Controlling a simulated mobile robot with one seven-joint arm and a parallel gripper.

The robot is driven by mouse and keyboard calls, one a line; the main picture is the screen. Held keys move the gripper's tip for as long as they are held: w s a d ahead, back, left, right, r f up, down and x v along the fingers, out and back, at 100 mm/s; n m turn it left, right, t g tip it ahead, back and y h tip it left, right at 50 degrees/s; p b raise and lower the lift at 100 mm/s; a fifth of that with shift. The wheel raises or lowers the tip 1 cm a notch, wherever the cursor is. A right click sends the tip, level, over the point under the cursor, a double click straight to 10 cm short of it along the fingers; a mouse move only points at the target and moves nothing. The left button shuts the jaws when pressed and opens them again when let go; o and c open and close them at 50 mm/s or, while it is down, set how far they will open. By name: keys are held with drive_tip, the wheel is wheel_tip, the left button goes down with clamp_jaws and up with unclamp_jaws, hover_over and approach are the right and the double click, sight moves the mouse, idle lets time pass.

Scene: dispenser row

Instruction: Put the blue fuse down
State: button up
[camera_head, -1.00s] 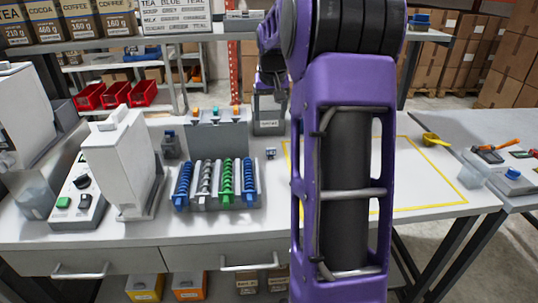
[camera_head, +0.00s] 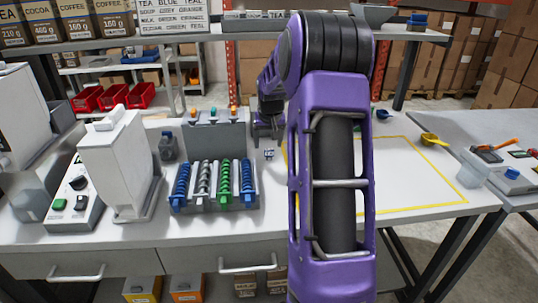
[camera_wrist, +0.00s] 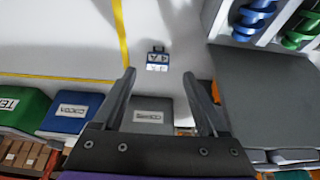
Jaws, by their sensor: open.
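The blue fuse (camera_head: 268,154) is a small blue-and-white block on the white worktop, just right of the rack of coiled dispensers. In the wrist view the fuse (camera_wrist: 157,60) shows a white label face and two dark prongs, and lies on the bare surface near the yellow line. My gripper (camera_head: 266,132) is low over the table, just behind the fuse in the head view. In the wrist view my gripper (camera_wrist: 159,75) has its fingers spread, with the fuse in line with the gap, just beyond the tips. Nothing is held.
The rack of blue, grey and green coils (camera_head: 214,186) stands left of the fuse. A yellow-outlined area (camera_head: 420,170) to the right is mostly clear. A yellow scoop (camera_head: 432,139) lies at its right edge. Labelled bins, including a blue one (camera_wrist: 72,112), show in the wrist view.

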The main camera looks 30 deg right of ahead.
sight(269, 149)
drive_tip(key=x, duration=0.4)
drive_tip(key=shift+d+f, duration=0.15)
drive_tip(key=shift+f, duration=0.2)
drive_tip(key=shift+s, duration=0.1)
clamp_jaws()
